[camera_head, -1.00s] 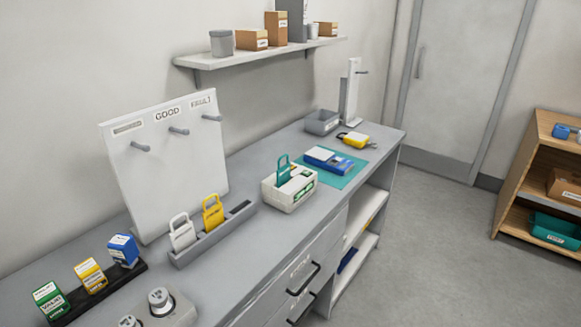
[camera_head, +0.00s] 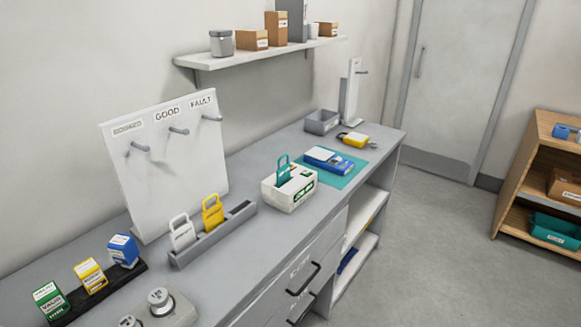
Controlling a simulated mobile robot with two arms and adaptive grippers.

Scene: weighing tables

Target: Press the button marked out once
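No button with a readable "out" mark shows in the head view. A white box-shaped device (camera_head: 277,199) stands on the grey counter near its front edge, with a teal tag (camera_head: 283,170) upright in its top. Its right-hand face carries small green labels (camera_head: 303,193), too small to read. A blue device with a white top (camera_head: 329,159) lies on a teal mat (camera_head: 345,181) behind it to the right. Two metal knobs (camera_head: 160,300) sit on a grey block at the bottom left; any marking on them is unreadable. Neither of my grippers is in view.
A white hook board (camera_head: 165,185) stands at the left, with a grey rack (camera_head: 215,241) holding white and yellow tags before it. Several coloured stamp-like blocks (camera_head: 90,274) sit in a black tray. A yellow padlock-like item (camera_head: 353,139) and grey bin (camera_head: 322,122) are at the far end.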

